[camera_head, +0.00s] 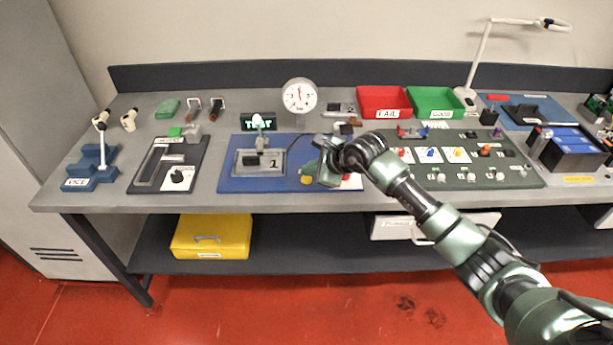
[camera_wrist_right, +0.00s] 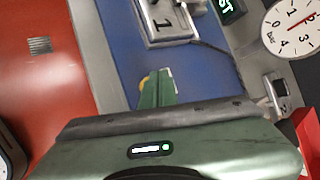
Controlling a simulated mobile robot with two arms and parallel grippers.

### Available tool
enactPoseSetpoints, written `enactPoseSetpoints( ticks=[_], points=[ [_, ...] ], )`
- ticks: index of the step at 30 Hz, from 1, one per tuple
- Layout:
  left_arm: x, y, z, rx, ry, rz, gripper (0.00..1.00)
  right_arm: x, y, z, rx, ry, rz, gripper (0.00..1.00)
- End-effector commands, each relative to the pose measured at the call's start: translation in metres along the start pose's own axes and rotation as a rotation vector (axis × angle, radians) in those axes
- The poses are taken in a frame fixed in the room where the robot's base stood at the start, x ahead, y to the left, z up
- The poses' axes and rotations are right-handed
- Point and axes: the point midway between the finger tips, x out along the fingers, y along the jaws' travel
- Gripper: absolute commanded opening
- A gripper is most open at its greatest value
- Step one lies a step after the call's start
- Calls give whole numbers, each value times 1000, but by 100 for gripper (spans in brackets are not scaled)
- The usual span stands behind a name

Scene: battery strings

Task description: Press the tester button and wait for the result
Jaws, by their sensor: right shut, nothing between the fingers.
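The tester is a blue base (camera_head: 228,178) with a grey fixture (camera_head: 240,168) marked 1, and it also shows in the right wrist view (camera_wrist_right: 112,30). A dark display (camera_head: 246,123) with green letters, apparently TEST, stands behind it, and its edge shows in the wrist view (camera_wrist_right: 230,10). My right gripper (camera_head: 328,180) is shut and empty over that side, fingers pointing down; contact cannot be told. My left gripper is out of view.
A round gauge (camera_head: 299,96) stands behind the base. Red FAIL (camera_head: 384,115) and green GOOD (camera_head: 436,113) bins stand at the back. A dark green board (camera_head: 525,181) with small parts lies to the right.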

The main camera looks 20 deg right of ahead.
Motion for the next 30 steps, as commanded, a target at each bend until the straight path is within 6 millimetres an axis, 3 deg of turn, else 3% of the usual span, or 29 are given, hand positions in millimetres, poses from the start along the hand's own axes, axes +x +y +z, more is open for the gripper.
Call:
enactPoseSetpoints(
  ticks=[14, 30],
  points=[
    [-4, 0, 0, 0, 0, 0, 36, -5, -4, 4, 0, -2, -1, 0],
    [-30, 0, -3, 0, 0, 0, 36, -38, -28, 28, 0, -1, -2, 0]
  ],
)
